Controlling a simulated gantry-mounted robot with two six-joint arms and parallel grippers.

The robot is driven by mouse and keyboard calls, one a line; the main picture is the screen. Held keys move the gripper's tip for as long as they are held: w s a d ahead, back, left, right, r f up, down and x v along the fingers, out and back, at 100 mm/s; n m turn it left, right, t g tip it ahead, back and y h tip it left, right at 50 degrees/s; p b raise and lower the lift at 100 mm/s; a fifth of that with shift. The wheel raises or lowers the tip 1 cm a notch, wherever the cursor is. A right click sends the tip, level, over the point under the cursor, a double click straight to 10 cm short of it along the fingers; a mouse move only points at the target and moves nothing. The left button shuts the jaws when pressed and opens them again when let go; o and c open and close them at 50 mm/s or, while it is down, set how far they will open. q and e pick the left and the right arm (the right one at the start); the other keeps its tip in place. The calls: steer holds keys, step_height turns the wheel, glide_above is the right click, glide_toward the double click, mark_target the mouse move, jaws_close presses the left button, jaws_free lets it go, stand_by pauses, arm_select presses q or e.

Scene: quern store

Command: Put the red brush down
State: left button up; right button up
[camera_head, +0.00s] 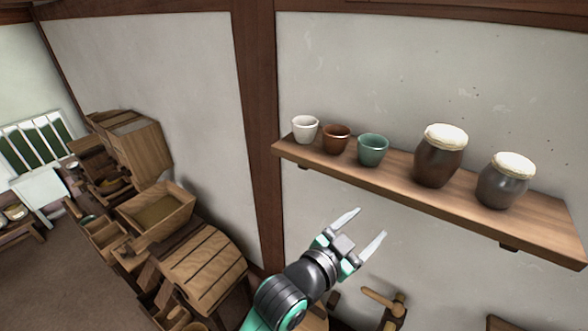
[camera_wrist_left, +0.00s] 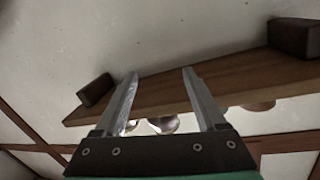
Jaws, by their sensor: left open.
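I see no red brush in either view. My left gripper (camera_head: 370,222) is open, its two pale fingers spread with nothing between them. It is in front of the pale wall, below the wooden shelf (camera_head: 405,184) in the picture. In the left wrist view the open fingers (camera_wrist_left: 160,73) reach across the picture of the shelf board (camera_wrist_left: 245,72), and the gap between them is empty. I cannot tell whether they touch the shelf. My right gripper is in neither view.
The shelf holds a white cup (camera_head: 305,130), a brown cup (camera_head: 336,140), a green cup (camera_head: 373,151) and two lidded jars (camera_head: 440,162) (camera_head: 502,182). A wooden-handled tool (camera_head: 384,300) shows low by the wall. Wooden machinery (camera_head: 203,268) stands at left; brown floor (camera_head: 60,280) is bare there.

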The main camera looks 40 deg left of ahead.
arm_select(q)
steer(key=s+a+r+n+t, duration=0.1)
steer(key=s+r+t, duration=0.2)
steer(key=r, duration=0.7)
steer(key=s+r+t, duration=0.2)
steer(key=s+r, duration=0.1)
steer(key=r, duration=0.6)
steer(key=s+a+r+n+t, duration=0.1)
steer(key=s+r+t, duration=0.4)
steer(key=s+r, duration=0.8)
step_height(320, 180, up, 2)
steer(key=shift+r+n+h, duration=0.15)
steer(key=shift+n+h, duration=0.25)
steer(key=shift+n, duration=0.2)
steer(key=shift+a, duration=0.1)
